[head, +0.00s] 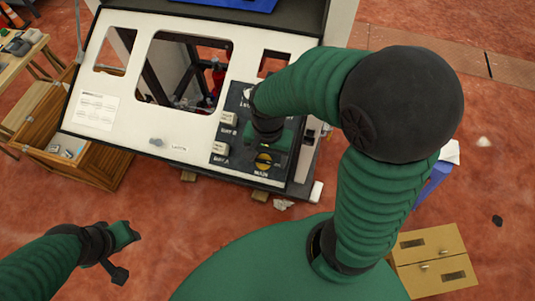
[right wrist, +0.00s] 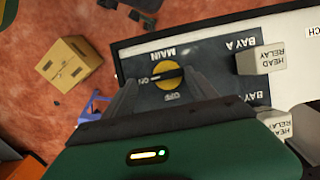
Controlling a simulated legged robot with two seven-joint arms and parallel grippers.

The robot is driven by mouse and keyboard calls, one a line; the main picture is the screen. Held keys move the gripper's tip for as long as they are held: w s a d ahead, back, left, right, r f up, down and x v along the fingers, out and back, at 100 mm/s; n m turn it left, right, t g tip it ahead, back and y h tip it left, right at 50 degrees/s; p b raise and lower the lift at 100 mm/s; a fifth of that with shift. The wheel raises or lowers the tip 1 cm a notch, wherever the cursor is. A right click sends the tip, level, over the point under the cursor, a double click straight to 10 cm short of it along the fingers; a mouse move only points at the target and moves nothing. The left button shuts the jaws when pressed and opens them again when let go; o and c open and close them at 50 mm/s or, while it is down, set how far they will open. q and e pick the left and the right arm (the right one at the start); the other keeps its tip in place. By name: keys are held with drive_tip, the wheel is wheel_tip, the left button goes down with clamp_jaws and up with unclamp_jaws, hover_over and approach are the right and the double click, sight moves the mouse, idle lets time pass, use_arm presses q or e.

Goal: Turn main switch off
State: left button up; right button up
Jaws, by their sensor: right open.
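The main switch (head: 264,161) is a yellow disc with a black bar handle, at the lower right of the dark control panel. In the right wrist view the switch (right wrist: 167,76) shows with MAIN, ON and OFF labels, and its bar lies along the line towards ON. My right gripper (right wrist: 160,84) is open, with one finger on each side of the switch's near edge; I cannot tell whether they touch it. In the head view my right arm hides part of the panel above the switch. My left gripper (head: 127,254) is open and empty, low at the left.
The white machine front (head: 190,125) has window openings and a knob (head: 156,142). Head relay blocks, one in the right wrist view (right wrist: 260,60), sit beside the switch. A cardboard box (head: 430,258) stands on the floor at right. A wooden crate (head: 95,165) stands at left.

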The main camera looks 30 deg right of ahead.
drive_tip(key=shift+a, duration=0.7)
drive_tip(key=shift+c, duration=0.5)
drive_tip(key=shift+w+a, duration=0.4)
drive_tip(key=c, duration=0.5)
drive_tip(key=shift+c, duration=1)
drive_tip(key=shift+s+d+r, duration=0.1)
drive_tip(key=shift+s+d, duration=0.1)
drive_tip(key=shift+d, duration=0.25)
drive_tip(key=c, duration=0.5)
drive_tip(key=shift+w+a, duration=0.15)
drive_tip(key=shift+c, duration=0.4)
use_arm(q)
drive_tip(key=shift+a+f, duration=0.2)
drive_tip(key=shift+a, duration=0.65)
